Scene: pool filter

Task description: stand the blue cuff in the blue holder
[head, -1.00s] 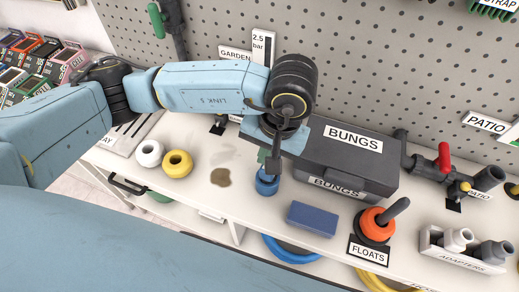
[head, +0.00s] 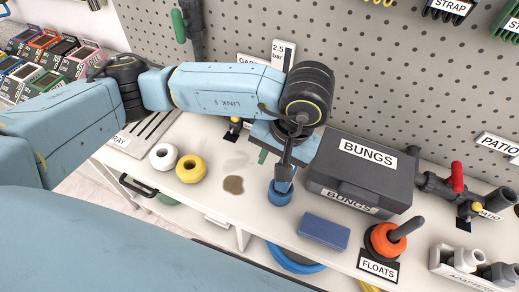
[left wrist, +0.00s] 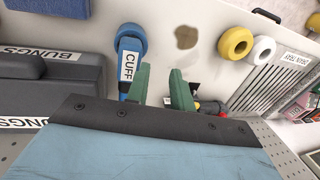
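A round blue piece, which looks like the blue cuff (head: 279,193), is on the white worktop left of the bungs box. In the left wrist view it (left wrist: 132,38) is at the end of a blue piece with a CUFF label (left wrist: 128,66), which looks like the blue holder (left wrist: 124,92). I cannot tell whether the cuff is seated in it. My left gripper (left wrist: 160,72) has its two green fingers apart, with nothing seen between them. They are beside the label. In the head view the wrist partly hides this spot. My right gripper is not in view.
A dark bungs box (head: 362,178) stands close right of my left wrist. A yellow ring (head: 190,168) and a white ring (head: 164,157) lie left. A blue block (head: 325,231) and orange float (head: 385,240) are near the front edge. The pegboard (head: 400,80) rises behind.

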